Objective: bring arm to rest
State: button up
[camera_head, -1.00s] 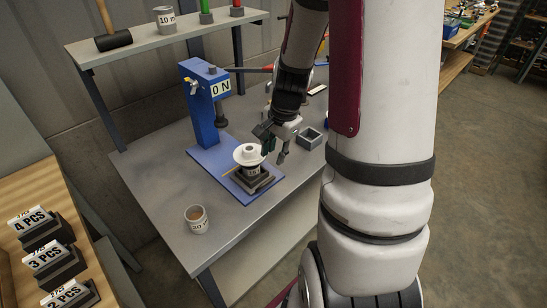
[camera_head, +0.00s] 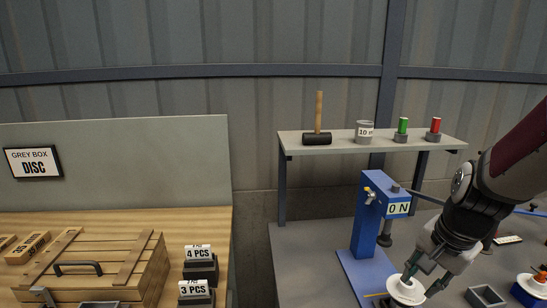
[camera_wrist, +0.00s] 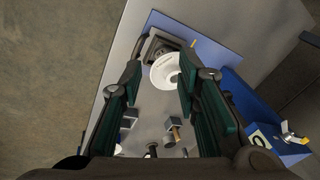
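My gripper (camera_head: 426,270) hangs over the grey workbench, close to a white disc-shaped insulator (camera_head: 405,290). In the wrist view my gripper's two green-padded fingers (camera_wrist: 160,78) are spread apart with nothing clamped between them. The white insulator (camera_wrist: 167,70) shows past the fingertips, on a dark square holder (camera_wrist: 155,45) on the blue base plate. The exact gap between fingers and insulator cannot be told.
A blue press (camera_head: 372,215) reading 0 N stands left of my gripper. A grey square box (camera_head: 485,296) is to the right. A shelf (camera_head: 340,145) behind holds a mallet (camera_head: 318,138), a cup (camera_head: 364,132) and green and red items. A wooden crate (camera_head: 95,265) is at left.

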jog(key=s+a+r+n+t, duration=0.2)
jog(key=s+a+r+n, duration=1)
jog(key=s+a, duration=0.1)
jog(key=shift+s+r, duration=0.25)
jog(key=shift+s, duration=0.05)
dwell(1.4)
